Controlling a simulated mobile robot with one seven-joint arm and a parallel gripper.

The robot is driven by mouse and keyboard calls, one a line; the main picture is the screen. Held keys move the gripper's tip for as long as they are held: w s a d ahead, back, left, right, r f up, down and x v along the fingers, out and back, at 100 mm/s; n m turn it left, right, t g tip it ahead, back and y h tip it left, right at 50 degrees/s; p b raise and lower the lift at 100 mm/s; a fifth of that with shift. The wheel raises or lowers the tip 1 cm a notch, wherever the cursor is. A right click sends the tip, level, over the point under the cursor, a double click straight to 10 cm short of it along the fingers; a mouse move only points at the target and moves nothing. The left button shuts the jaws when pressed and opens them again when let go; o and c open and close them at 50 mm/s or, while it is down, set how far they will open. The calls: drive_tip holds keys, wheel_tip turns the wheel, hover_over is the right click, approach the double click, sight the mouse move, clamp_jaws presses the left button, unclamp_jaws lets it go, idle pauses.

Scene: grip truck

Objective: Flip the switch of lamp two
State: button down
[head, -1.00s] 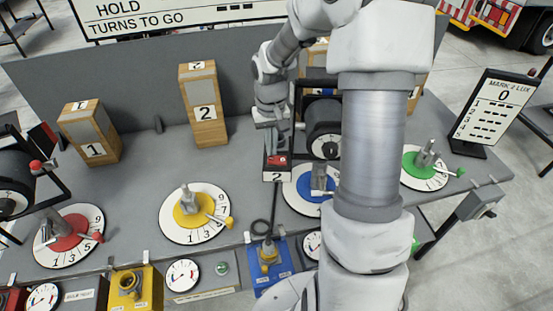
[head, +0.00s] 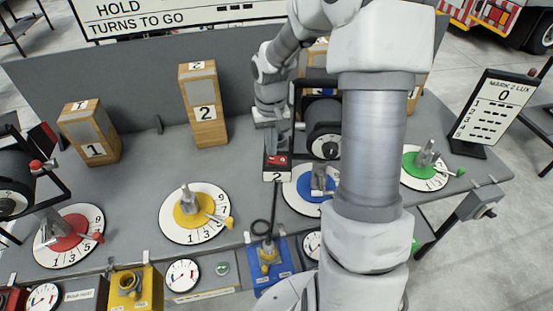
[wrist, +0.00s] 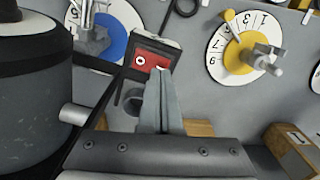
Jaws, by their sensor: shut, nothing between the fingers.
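A small black switch box (head: 277,173) with a "2" on its front and a red rocker (head: 277,160) on top stands near the middle of the bench. The wrist view shows the red rocker (wrist: 146,60) with a small round white mark on its face. My gripper (head: 271,148) is shut and empty, pointing down at the rocker from behind. In the wrist view my closed fingertips (wrist: 160,71) overlap the rocker's edge; I cannot tell whether they touch it. A black drum-shaped lamp (head: 322,118) stands just right of the switch box, partly hidden by my arm.
A blue dial (head: 300,186) lies right of the switch box and a yellow dial (head: 191,213) to its left. Wooden blocks marked 1 (head: 91,140) and 2 (head: 205,112) stand behind. A blue box with a looped rod (head: 268,257) is in front.

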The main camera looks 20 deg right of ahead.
sight(271, 159)
drive_tip(key=shift+f+b, duration=0.75)
drive_tip(key=shift+f, duration=0.25)
idle(0.4)
drive_tip(key=shift+r, duration=0.15)
drive_tip(key=shift+r+p, duration=2.5)
drive_tip(key=shift+r, duration=0.9)
drive_tip(key=s+a+r+t+b, duration=0.35)
drive_tip(key=s+r, duration=0.45)
drive_tip(key=r, duration=0.3)
drive_tip(key=s+a+r+n+t, duration=0.1)
drive_tip(key=s+a, duration=0.1)
drive_tip(key=s, duration=0.4)
drive_tip(key=s+a+r+n+t, duration=0.1)
drive_tip(key=s+a, duration=0.2)
drive_tip(key=s, duration=0.3)
drive_tip(key=shift+s+a+r+b, duration=0.25)
drive_tip(key=shift+a+r+b, duration=0.05)
drive_tip(key=shift+r+b, duration=0.15)
